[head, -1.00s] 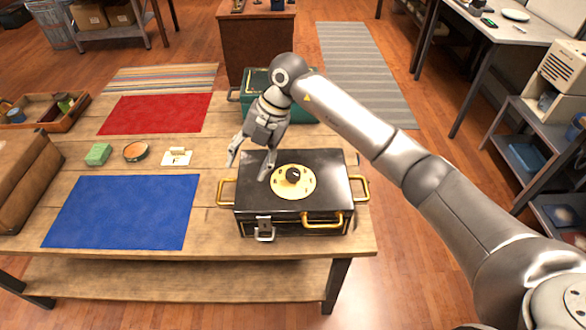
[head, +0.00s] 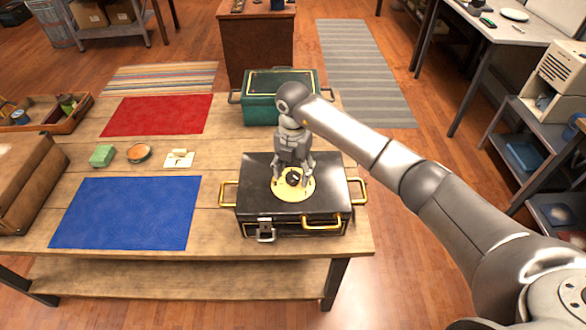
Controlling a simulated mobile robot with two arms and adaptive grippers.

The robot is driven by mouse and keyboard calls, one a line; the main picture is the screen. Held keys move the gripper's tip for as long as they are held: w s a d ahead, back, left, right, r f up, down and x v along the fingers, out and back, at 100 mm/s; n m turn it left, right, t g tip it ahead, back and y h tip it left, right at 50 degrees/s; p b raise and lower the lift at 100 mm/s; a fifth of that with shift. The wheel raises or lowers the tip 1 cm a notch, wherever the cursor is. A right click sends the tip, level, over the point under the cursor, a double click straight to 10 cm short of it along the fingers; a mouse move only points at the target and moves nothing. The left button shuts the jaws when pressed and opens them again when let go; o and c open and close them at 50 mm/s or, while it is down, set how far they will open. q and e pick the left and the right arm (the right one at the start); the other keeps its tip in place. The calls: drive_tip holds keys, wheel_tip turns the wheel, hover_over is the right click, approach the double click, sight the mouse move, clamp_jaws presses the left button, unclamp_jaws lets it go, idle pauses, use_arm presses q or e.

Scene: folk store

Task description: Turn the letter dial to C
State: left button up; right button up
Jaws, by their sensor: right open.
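The letter dial (head: 293,195) is a round yellow plate with a black knob (head: 293,177) at its middle. It lies on the lid of a black case (head: 257,203) with gold handles and a silver latch at its front. My right gripper (head: 293,180) points down over the dial, its two fingers apart on the left and right of the knob. I cannot tell whether the fingers touch the knob. The letters on the plate are too small to read. My left gripper is not in view.
A green case (head: 262,110) stands behind the black case, close to my right arm. A blue mat (head: 125,213) and a red mat (head: 160,114) lie to the left. A green block (head: 102,156), a small bowl (head: 138,153) and a white card (head: 180,159) lie between them.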

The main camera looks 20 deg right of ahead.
drive_tip(key=shift+f, duration=0.45)
drive_tip(key=shift+c, duration=0.3)
drive_tip(key=c, duration=1)
